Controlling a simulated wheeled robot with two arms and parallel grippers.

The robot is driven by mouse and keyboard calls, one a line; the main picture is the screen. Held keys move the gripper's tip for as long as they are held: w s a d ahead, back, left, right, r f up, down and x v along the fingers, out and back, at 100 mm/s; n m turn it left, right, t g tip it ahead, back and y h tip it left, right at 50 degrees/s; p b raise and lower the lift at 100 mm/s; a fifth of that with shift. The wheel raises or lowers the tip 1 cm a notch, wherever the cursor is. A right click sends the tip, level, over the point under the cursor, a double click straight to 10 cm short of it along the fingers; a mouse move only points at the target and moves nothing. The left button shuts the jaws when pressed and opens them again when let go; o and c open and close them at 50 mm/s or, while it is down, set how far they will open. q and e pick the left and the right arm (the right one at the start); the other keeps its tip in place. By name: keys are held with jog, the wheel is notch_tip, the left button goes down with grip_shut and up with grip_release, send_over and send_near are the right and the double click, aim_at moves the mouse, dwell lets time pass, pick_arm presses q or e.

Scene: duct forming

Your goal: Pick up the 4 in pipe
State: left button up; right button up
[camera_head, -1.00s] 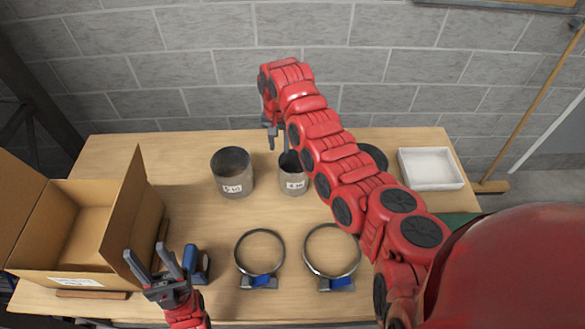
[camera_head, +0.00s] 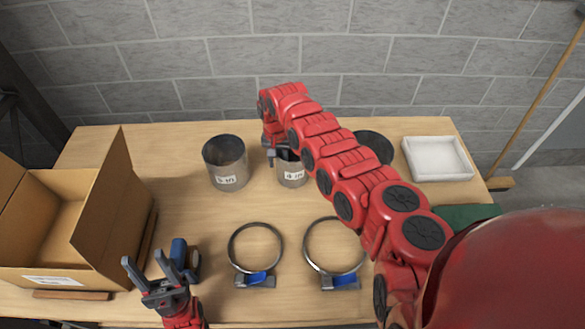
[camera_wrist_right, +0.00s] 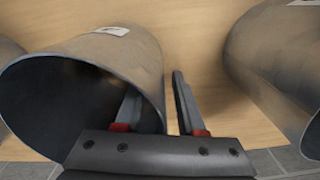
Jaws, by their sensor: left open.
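The 4 in pipe (camera_head: 292,176) is a short grey metal cylinder standing upright on the table, with a white "4 in" label. My right gripper (camera_head: 277,155) is at its rim, on the left side. In the right wrist view, the 4 in pipe (camera_wrist_right: 150,55) is on the left. There my right gripper (camera_wrist_right: 156,88) is open, one finger inside the pipe's mouth and the other outside its wall, with a gap between wall and outer finger. My left gripper (camera_head: 148,264) is open and empty at the lower left.
A wider labelled pipe (camera_head: 225,170) stands left of it; a third dark round pipe (camera_head: 375,142) is partly behind my arm. Two ring clamps (camera_head: 232,250) (camera_head: 308,250) lie in front. An open cardboard box (camera_head: 110,215) is at left, a white tray (camera_head: 438,160) at right.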

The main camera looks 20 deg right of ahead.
jog(key=shift+r, duration=0.1)
grip_shut()
dwell(1.3)
